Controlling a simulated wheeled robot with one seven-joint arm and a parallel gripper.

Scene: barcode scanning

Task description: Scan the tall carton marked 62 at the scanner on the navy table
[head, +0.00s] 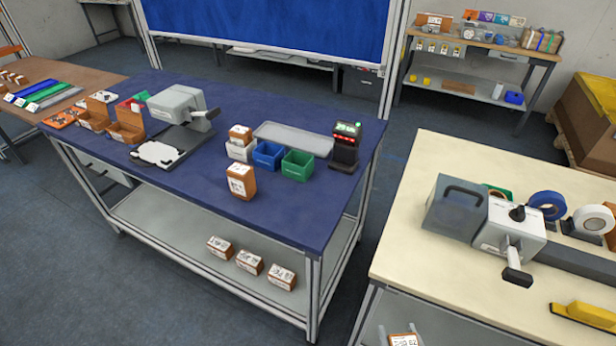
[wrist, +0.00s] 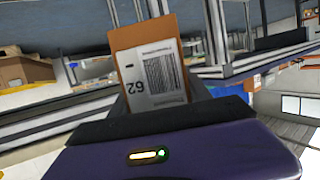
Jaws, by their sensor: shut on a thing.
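In the wrist view, my gripper (wrist: 158,108) is shut on the tall carton marked 62 (wrist: 125,40). The carton is orange-brown and stands out beyond the dark jaws. In the head view, the scanner (head: 345,147) is a black unit with a lit green display and a red light, at the right end of the navy table (head: 290,205). My gripper and the held carton do not show in the head view.
Another carton (head: 241,182) stands near the navy table's front edge. Blue (head: 267,155) and green (head: 298,165) bins and a grey tray (head: 293,138) sit left of the scanner. A grey machine (head: 180,105) stands farther left. The tabletop's front right is clear. A cream table (head: 410,240) stands at right.

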